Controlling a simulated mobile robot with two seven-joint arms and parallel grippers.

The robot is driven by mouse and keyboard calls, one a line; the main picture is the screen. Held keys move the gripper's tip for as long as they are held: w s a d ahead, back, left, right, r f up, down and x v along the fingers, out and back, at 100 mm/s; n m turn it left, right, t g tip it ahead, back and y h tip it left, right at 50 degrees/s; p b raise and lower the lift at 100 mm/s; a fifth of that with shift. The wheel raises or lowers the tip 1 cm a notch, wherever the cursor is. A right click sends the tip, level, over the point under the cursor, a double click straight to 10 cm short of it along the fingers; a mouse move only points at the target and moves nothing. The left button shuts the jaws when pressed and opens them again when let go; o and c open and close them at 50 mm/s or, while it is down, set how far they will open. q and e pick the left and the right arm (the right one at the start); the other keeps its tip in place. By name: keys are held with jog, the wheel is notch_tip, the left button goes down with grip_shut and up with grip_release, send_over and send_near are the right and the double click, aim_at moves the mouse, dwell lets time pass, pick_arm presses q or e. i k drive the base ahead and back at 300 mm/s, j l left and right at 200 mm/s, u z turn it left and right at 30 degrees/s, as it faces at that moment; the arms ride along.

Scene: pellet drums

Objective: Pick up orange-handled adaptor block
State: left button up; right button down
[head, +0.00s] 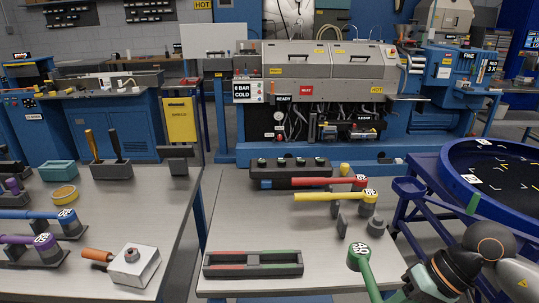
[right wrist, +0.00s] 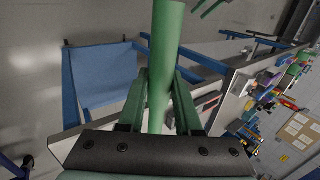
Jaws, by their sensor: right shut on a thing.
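The adaptor block (head: 134,268), a silver-grey block with a round socket on top, sits on the left table near its front edge. Its orange handle (head: 97,255) points left. No gripper is near it. My right gripper (right wrist: 160,88) is shut on the handle of a green tool (right wrist: 164,40). My left gripper is not in view.
On the left table (head: 145,215), blue and purple tools (head: 40,240) lie left of the block. The right table (head: 235,220) holds a black tray (head: 253,264) and red and yellow tools (head: 330,196). A gap separates the tables. A blue round bin (head: 455,185) stands right.

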aim_at(137, 274)
jog(key=j, duration=1.05)
jog(key=i+j, duration=0.1)
jog(key=j, duration=0.9)
jog(key=i, duration=0.1)
jog(key=j+u, duration=0.05)
